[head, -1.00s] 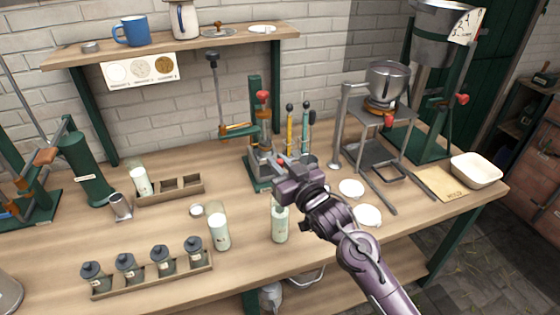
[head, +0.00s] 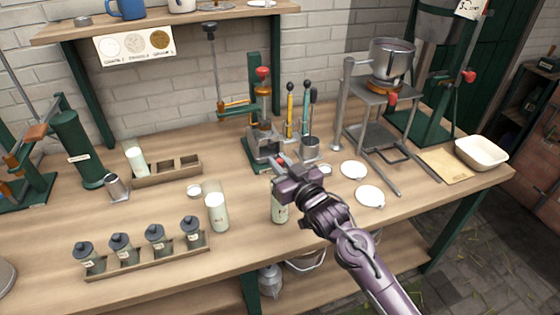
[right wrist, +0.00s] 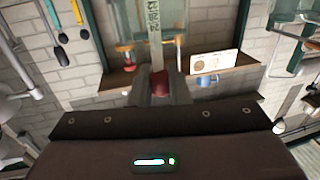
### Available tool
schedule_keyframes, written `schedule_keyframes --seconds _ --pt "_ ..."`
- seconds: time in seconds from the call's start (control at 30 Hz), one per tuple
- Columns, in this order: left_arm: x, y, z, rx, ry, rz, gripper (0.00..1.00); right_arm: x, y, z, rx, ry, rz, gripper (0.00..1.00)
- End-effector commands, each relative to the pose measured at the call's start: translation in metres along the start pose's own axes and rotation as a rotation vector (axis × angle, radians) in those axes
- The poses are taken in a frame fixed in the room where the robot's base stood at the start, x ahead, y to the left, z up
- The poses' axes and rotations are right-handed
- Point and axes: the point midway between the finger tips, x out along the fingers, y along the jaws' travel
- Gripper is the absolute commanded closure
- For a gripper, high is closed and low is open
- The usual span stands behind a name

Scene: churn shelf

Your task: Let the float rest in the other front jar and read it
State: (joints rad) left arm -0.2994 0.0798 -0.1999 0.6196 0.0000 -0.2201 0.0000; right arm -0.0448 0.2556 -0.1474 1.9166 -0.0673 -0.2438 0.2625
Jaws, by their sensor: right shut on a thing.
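My right gripper (head: 280,168) is shut on the float at the top of a front jar (head: 279,211), hiding part of that jar. In the right wrist view, the float's pale stem (right wrist: 154,20) with dark scale marks rises from a red part (right wrist: 160,86) between the fingers. I cannot tell whether the float's lower end is inside the jar or touches liquid. The other front jar (head: 217,213), clear with pale liquid and a label, stands to the left. My left gripper is not in view.
A rack of several lidded jars (head: 122,269) stands at the front left. A wooden holder (head: 165,176) with a white-filled jar (head: 136,160) is behind. White discs (head: 369,196) lie right of my gripper. A green press stand (head: 274,95) stands behind it.

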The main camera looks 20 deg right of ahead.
Motion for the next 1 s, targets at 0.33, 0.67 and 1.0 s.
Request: schedule_keyframes --seconds 0.33,0.67,1.0 --pt "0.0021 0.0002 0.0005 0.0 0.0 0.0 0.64 0.0 0.0 0.0036 0.0 0.0 0.0 0.97" --pt "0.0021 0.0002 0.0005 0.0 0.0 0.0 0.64 0.0 0.0 0.0035 0.0 0.0 0.0 0.59" --pt "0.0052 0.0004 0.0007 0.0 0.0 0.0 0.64 -0.0089 0.0002 0.0054 0.0 -0.001 0.001 0.59"
